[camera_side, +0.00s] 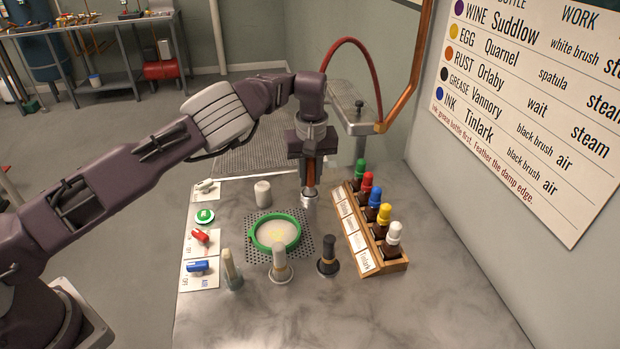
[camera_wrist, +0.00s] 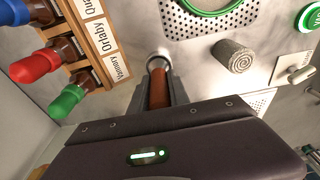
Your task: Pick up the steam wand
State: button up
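The steam wand (camera_side: 311,176) has a brown-orange grip and stands upright below my wrist in the side view. Its lower end meets a silver metal cup or ring (camera_side: 310,198); whether it rests in it or is clear of it I cannot tell. In the wrist view the brown grip (camera_wrist: 159,92) lies between my two fingers, with the silver ring (camera_wrist: 157,60) beyond it. My gripper (camera_wrist: 159,84) has a finger close against each side of the grip, with no clear gap. The wand's upper part is hidden by my gripper.
A wooden rack (camera_side: 372,235) of colour-capped bottles stands close right of the wand. A green-rimmed hoop (camera_side: 275,232) lies on a perforated plate, with a white roll (camera_side: 262,193) behind it. Brushes stand in front. A red hose (camera_side: 362,50) arches behind my wrist towards a copper pipe (camera_side: 405,92).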

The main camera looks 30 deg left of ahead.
grip_shut()
notch_tip(320, 180, up, 10)
jog(key=shift+r, duration=0.1)
jog(key=s+d+g, duration=0.2)
jog(key=s, duration=1)
jog(key=shift+y, duration=0.3)
jog(key=shift+s+a+f, duration=0.1)
jog(key=shift+s+f, duration=0.05)
jog(key=shift+f, duration=1.2)
jog(key=shift+s+a+f, duration=0.1)
jog(key=shift+s+f, duration=0.05)
jog(key=shift+f, duration=1.2)
